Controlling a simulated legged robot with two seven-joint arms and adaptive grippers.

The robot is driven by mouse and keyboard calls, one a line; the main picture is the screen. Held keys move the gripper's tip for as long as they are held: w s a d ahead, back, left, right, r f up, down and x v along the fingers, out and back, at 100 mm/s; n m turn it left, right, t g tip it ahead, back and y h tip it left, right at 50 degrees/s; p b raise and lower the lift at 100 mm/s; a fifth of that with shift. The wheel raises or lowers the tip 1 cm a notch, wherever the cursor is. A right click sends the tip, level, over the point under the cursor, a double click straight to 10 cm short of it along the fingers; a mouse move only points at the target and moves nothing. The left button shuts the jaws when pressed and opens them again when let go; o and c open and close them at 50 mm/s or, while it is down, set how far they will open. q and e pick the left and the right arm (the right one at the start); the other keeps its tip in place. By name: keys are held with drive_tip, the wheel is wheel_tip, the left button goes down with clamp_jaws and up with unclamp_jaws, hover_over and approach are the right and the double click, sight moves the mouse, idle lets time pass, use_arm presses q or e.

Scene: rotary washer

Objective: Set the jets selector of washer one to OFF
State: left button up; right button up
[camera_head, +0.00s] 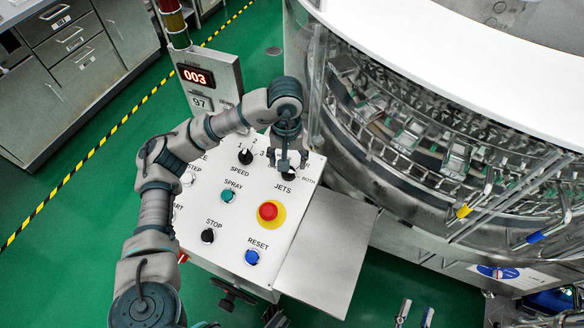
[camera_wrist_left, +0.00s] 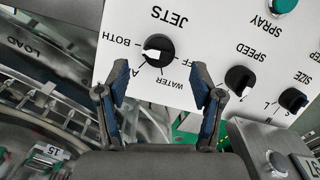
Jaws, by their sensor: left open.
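The jets selector (camera_wrist_left: 158,48) is a black round knob with a white pointer on a white control panel (camera_head: 225,245). In the left wrist view the panel is upside down. The pointer faces left, towards the BOTH side and away from the OFF label. My left gripper (camera_wrist_left: 160,90) is open, its two fingers apart with the knob ahead of them and between them. In the head view the left gripper (camera_head: 289,162) hangs over the jets selector (camera_head: 289,174) and partly hides it. My right gripper (camera_head: 415,313) shows only its fingertips at the bottom edge, apart and empty.
The speed knob (camera_head: 245,157) stands close by, beyond a short gap. A red emergency button (camera_head: 268,211), blue reset button (camera_head: 252,257) and black stop button (camera_head: 208,236) are nearer. The washer drum (camera_head: 430,150) is right of the panel. A display post (camera_head: 205,80) rises behind.

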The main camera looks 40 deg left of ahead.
sight(288, 174)
use_arm(q)
drive_tip(key=f, duration=0.2)
drive_tip(key=f+b, duration=0.1)
drive_tip(key=shift+d+f, duration=0.35)
drive_tip(key=shift+a+f, duration=0.2)
drive_tip(key=shift+f, duration=0.15)
drive_tip(key=shift+a, duration=0.25)
drive_tip(key=shift+d, duration=0.25)
drive_tip(key=c, duration=1.1)
use_arm(e)
drive_tip(key=r+t, duration=0.1)
drive_tip(key=s+r+t, duration=0.2)
drive_tip(key=shift+d+r+t, duration=0.2)
drive_tip(key=shift+d+t, duration=0.05)
drive_tip(key=shift+t, duration=0.05)
